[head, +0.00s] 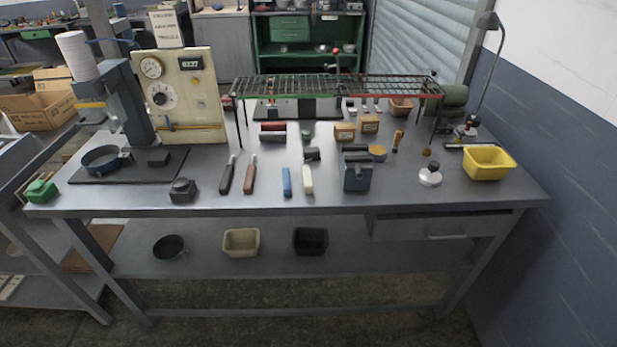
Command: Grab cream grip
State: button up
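The cream grip (308,179) is a pale, narrow bar on the front middle of the grey workbench (330,203). My gripper is not in the head view.
Two handled tools, one black (227,176) and one brown (250,176), lie to the left. A wire rack (335,86) spans the back. A yellow bin (489,163) sits far right.

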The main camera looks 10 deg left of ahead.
aim_at(307, 184)
jog(key=i+l, duration=0.15)
jog(key=i, duration=0.25)
jog(key=i+l+u, duration=0.25)
jog(key=i+u, duration=0.15)
jog(key=i+l+u, duration=0.35)
jog(key=u, duration=0.9)
